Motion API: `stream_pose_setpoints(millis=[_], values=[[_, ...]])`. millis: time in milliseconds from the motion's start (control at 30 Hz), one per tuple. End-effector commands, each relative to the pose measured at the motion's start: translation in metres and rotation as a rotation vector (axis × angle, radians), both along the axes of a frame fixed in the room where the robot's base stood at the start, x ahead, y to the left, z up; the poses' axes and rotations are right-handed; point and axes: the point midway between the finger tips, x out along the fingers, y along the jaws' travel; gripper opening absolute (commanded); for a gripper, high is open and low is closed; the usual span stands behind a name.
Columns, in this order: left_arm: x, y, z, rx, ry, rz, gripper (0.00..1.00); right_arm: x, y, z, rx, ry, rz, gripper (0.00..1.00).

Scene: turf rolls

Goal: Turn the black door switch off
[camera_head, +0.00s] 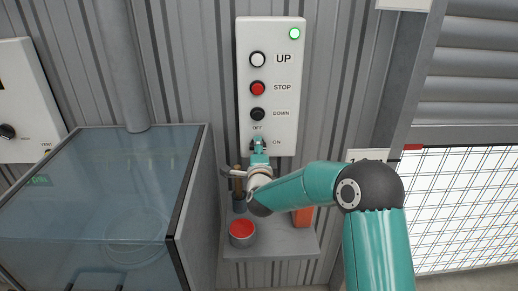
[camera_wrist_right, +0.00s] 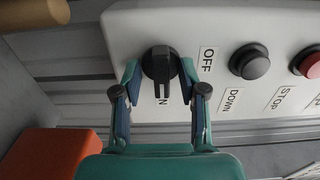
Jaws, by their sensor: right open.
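The black door switch (camera_wrist_right: 160,65) is a rotary knob at the low end of a pale control panel (camera_head: 270,45). In the wrist view its raised bar lines up with the partly hidden ON label (camera_wrist_right: 164,101); the OFF label (camera_wrist_right: 208,60) sits to its side. My right gripper (camera_wrist_right: 160,72) is open, with one finger on each side of the knob; I cannot tell whether they touch it. In the head view my right gripper (camera_head: 258,146) covers most of the switch. My left gripper is not in view.
The panel also has UP (camera_head: 257,59), STOP (camera_head: 257,88) and DOWN (camera_head: 257,114) buttons and a lit green lamp (camera_head: 294,33). Below is a shelf (camera_head: 275,244) with a red-topped tin (camera_head: 242,233) and an orange block (camera_head: 303,217). A glazed box (camera_head: 100,190) stands left.

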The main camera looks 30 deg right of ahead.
Motion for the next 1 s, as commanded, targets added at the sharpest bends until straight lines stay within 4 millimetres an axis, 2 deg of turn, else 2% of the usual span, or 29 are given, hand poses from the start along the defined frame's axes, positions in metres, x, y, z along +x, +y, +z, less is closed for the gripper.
stream_pose_setpoints(millis=[67,100,333,433,467,667,1000], values=[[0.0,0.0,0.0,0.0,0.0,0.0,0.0,0.0,0.0,0.0,0.0,0.0,0.0,0.42],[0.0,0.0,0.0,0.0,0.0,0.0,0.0,0.0,0.0,0.0,0.0,0.0,0.0,0.38],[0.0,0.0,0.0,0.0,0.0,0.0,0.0,-0.001,0.0,0.0,0.0,0.0,-0.001,0.0],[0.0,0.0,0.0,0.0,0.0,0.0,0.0,-0.001,0.0,0.0,0.001,0.001,-0.001,0.0],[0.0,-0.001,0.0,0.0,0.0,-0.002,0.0,-0.002,-0.006,-0.001,0.001,0.001,-0.005,0.0],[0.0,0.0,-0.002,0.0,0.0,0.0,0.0,-0.001,-0.001,-0.002,-0.008,0.007,-0.003,0.0],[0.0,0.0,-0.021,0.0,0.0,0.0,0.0,-0.001,-0.001,-0.006,-0.123,0.079,-0.002,0.0]])
